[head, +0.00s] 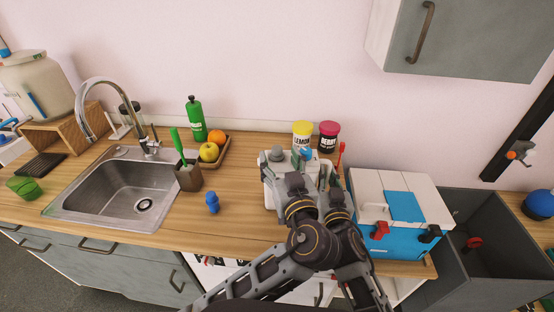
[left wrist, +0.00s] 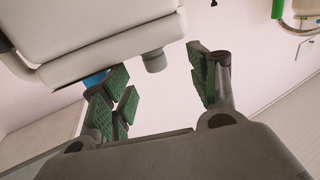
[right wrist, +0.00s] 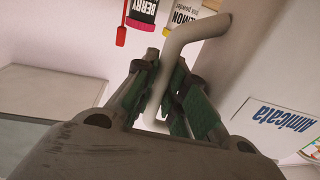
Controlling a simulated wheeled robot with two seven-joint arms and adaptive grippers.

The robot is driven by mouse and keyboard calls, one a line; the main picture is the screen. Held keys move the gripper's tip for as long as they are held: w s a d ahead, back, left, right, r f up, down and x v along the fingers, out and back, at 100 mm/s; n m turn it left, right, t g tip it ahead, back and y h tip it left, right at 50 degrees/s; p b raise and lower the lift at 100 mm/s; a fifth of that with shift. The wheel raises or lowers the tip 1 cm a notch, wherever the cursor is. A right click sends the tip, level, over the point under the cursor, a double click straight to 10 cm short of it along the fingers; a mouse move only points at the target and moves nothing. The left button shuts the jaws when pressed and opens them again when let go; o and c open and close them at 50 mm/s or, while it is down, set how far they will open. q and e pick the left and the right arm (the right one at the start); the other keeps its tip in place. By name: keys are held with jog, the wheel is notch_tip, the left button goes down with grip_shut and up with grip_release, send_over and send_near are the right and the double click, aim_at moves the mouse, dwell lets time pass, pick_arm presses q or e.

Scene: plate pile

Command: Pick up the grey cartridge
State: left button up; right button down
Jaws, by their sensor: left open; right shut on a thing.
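A white machine (head: 270,189) stands on the wooden counter, mostly behind my arms. A short grey cylinder, possibly the grey cartridge (head: 277,153), is at its top left; a grey cylinder (left wrist: 154,61) also shows on the machine in the left wrist view. A blue part (head: 306,153) sits beside my left gripper. My left gripper (head: 296,178) is open and empty at the machine; its green pads (left wrist: 160,88) are apart, near the grey cylinder. My right gripper (right wrist: 164,98) is shut on a bent pale handle (right wrist: 190,34) at the machine's side.
Yellow lemon (head: 302,134) and dark berry (head: 328,137) jars stand behind the machine. A blue-and-white box (head: 400,212) is at right. A blue bottle-like object (head: 212,202), a brush holder (head: 188,176) and the sink (head: 125,190) are at left. The counter between sink and machine is mostly clear.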

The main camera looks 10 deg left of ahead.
aim_at(279, 153)
pick_arm(q)
jog(key=shift+w, duration=0.1)
jog(key=shift+d+x, duration=0.2)
jog(key=shift+x, duration=2.35)
jog(key=c, duration=1.1)
